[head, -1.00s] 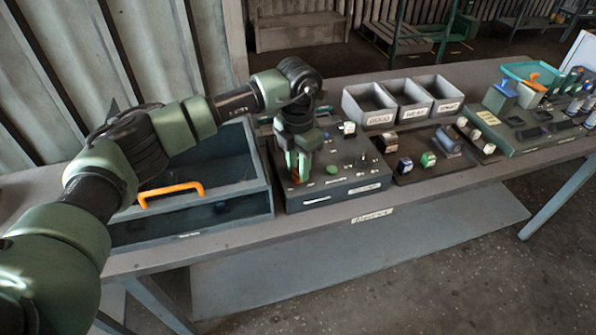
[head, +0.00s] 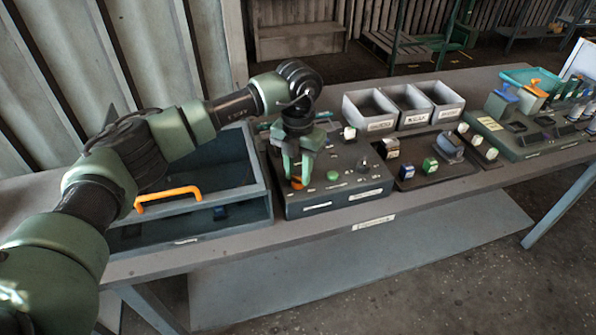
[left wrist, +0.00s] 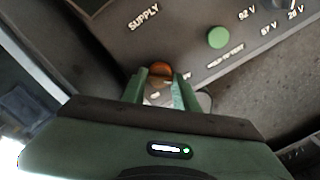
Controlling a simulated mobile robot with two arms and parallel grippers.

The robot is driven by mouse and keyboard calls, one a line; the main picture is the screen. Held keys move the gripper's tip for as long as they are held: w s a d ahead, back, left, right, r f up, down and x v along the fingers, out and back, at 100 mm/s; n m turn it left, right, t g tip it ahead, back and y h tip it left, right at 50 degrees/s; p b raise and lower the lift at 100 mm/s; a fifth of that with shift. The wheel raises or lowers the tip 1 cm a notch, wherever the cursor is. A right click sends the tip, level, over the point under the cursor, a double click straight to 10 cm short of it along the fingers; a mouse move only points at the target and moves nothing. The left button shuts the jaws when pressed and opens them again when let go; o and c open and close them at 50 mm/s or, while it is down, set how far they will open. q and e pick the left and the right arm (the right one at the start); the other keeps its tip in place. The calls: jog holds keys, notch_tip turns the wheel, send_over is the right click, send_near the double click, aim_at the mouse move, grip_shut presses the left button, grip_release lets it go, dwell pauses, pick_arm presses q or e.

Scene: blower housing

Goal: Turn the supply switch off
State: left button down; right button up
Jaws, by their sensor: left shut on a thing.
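The control box (head: 345,198) stands on the bench, with a green button (head: 333,175) on its top. My left gripper (head: 298,180) points down at the left part of that top. It is shut on the orange supply switch (head: 297,184). In the left wrist view, the orange switch (left wrist: 160,69) shows between the tips of the left gripper (left wrist: 160,82), close to the printed word SUPPLY. The fingers hide part of the switch, and I cannot read which position it points to. My right gripper is not in view.
An open blue-grey drawer box (head: 262,205) with an orange handle (head: 168,197) stands left of the control box. Grey bins (head: 372,110) stand behind to the right. A dark tray (head: 425,178) with small parts lies right of the box. The bench front edge is clear.

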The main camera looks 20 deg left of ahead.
aim_at(298, 176)
pick_arm(q)
jog(key=shift+r, duration=0.1)
jog(key=c, duration=1.1)
grip_release()
jog(key=shift+w+r, duration=0.1)
jog(key=shift+r, duration=0.2)
notch_tip(298, 176, up, 7)
jog(key=shift+r+b, duration=0.1)
jog(key=shift+b, duration=0.95)
